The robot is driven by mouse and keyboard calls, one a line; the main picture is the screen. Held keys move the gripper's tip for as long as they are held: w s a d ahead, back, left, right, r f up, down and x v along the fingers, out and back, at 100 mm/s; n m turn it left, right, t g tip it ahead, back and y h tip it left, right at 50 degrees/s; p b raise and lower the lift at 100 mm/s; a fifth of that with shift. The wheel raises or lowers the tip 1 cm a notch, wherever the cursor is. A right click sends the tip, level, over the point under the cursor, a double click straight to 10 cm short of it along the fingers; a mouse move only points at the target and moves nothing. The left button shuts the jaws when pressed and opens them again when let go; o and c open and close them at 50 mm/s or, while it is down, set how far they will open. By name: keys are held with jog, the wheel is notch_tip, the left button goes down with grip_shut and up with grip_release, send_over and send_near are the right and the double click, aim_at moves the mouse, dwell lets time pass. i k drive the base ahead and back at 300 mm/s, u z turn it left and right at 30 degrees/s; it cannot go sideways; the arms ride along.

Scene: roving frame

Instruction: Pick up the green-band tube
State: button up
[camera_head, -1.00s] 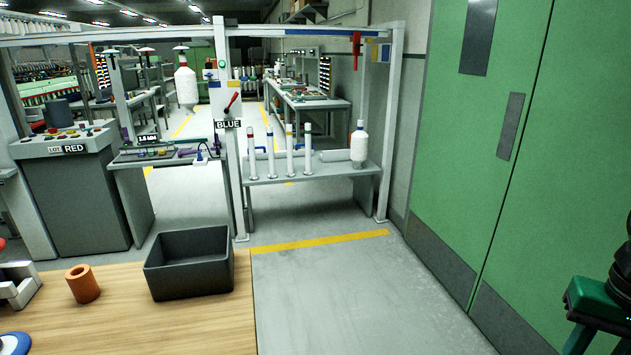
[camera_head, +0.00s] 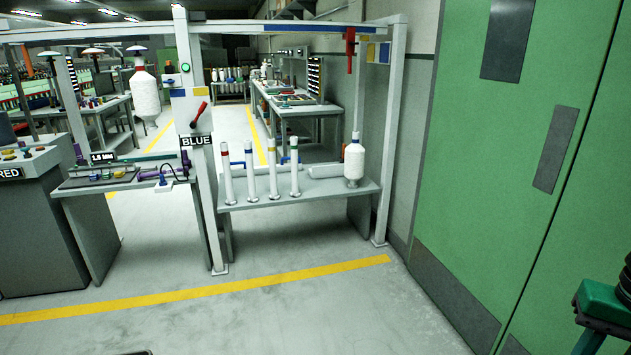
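Several white upright tubes stand in a row on the grey shelf (camera_head: 262,200) under the BLUE sign, each in a small round base. The rightmost one, which appears to have a green band near its top, is the green-band tube (camera_head: 295,172). The others are a red-band tube (camera_head: 227,175), a tube with a bluish band (camera_head: 250,173) and a tube with a yellowish band (camera_head: 273,172); these bands are small and hard to read. The tubes stand apart from each other. My gripper is not in view.
A white frame post (camera_head: 388,150) bounds the shelf's right. Green doors (camera_head: 480,170) are at the right. Open floor (camera_head: 250,315) lies before the shelf, crossed by a yellow line (camera_head: 300,276).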

aim_at(293, 139)
jog(key=u, duration=0.15)
jog(key=i, duration=2.3)
jog(key=u, duration=0.3)
jog(key=i, duration=1.3)
jog(key=u, duration=0.1)
